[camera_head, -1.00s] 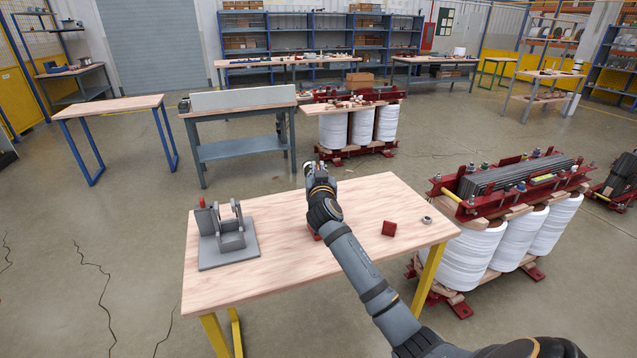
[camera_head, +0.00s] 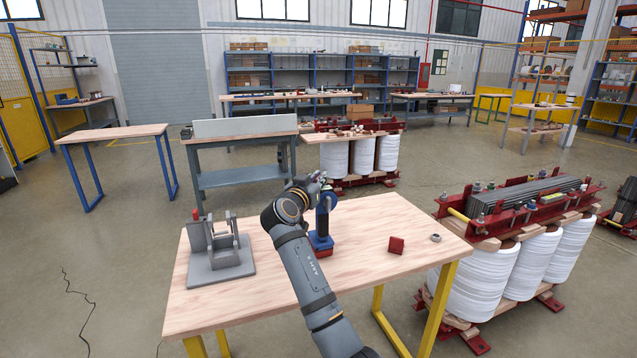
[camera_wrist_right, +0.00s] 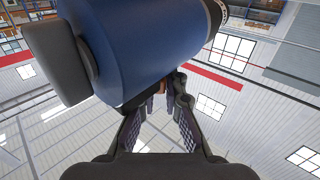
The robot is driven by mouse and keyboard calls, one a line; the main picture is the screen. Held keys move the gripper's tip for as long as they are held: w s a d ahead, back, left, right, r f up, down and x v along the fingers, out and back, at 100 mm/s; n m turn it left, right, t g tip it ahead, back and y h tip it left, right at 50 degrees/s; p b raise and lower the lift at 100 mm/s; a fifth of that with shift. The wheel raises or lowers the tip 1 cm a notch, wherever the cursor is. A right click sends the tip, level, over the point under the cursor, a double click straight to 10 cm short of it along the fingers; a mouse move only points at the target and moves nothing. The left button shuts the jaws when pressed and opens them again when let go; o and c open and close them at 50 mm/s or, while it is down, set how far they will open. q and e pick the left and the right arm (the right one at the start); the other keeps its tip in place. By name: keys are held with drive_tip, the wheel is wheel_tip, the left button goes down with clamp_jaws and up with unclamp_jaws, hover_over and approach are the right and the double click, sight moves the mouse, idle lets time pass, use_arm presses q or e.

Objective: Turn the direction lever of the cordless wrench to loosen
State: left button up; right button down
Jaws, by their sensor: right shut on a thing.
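The cordless wrench (camera_head: 322,222) has a blue body and a blue-and-red foot. It stands about upright near the middle of the wooden table (camera_head: 362,268); whether its foot touches the top is hard to tell. My right gripper (camera_head: 320,182) is at the wrench's upper end, shut on it. In the right wrist view, the wrench's blue body (camera_wrist_right: 135,45) fills the upper left, close to the fingers of my right gripper (camera_wrist_right: 163,95). The direction lever cannot be made out. My left gripper is in neither view.
A grey fixture (camera_head: 222,267) with upright plates stands on the table's left side. A dark red block (camera_head: 396,245) and a small grey ring (camera_head: 435,238) lie to the right. A red-framed transformer core (camera_head: 500,215) with white coils stands beyond the table's right edge.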

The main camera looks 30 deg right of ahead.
drive_tip(key=c, duration=1.4)
unclamp_jaws()
drive_tip(key=v, duration=0.7)
drive_tip(key=shift+s+a, duration=0.15)
drive_tip(key=shift+a, duration=0.05)
